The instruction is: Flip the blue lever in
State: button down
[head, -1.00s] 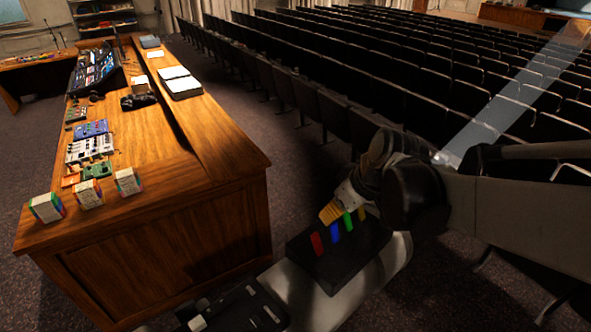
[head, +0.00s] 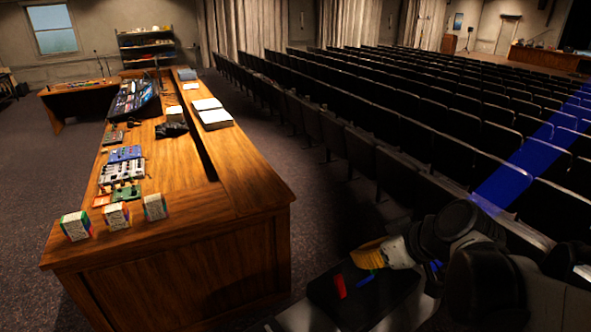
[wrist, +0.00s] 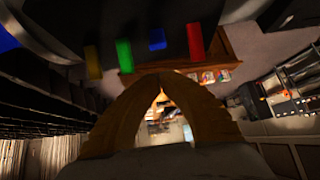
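A black lever box (head: 325,295) sits low in the head view, with a red lever (head: 340,286), a blue lever (head: 365,280) and a green lever partly behind my gripper. In the wrist view the yellow lever (wrist: 93,62), green lever (wrist: 124,56), blue lever (wrist: 157,39) and red lever (wrist: 195,42) stand in a row. The blue one leans differently from the red one and looks shorter than its neighbours. My gripper (head: 366,255) has yellow fingers, their tips together and empty, just above the box by the blue and green levers. Contact cannot be told.
A wooden mixing desk (head: 165,270) stands at left, bearing small boxes (head: 117,216), pedals and a mixer (head: 135,97). Rows of dark seats (head: 400,130) fill the right. Carpeted floor (head: 50,190) is open at far left.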

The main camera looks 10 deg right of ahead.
jog(key=shift+w+a+r, duration=0.15)
jog(key=shift+w+r, duration=0.1)
jog(key=shift+w, duration=0.15)
jog(key=shift+w+a+r, duration=0.35)
jog(key=shift+w+r, duration=0.05)
jog(key=shift+w, duration=0.25)
jog(key=shift+w+a+r, duration=0.35)
jog(key=shift+w, duration=0.25)
jog(key=s+d+r, duration=0.4)
jog(key=s, duration=0.4)
jog(key=shift+d+b, duration=0.25)
jog(key=shift+b, duration=0.05)
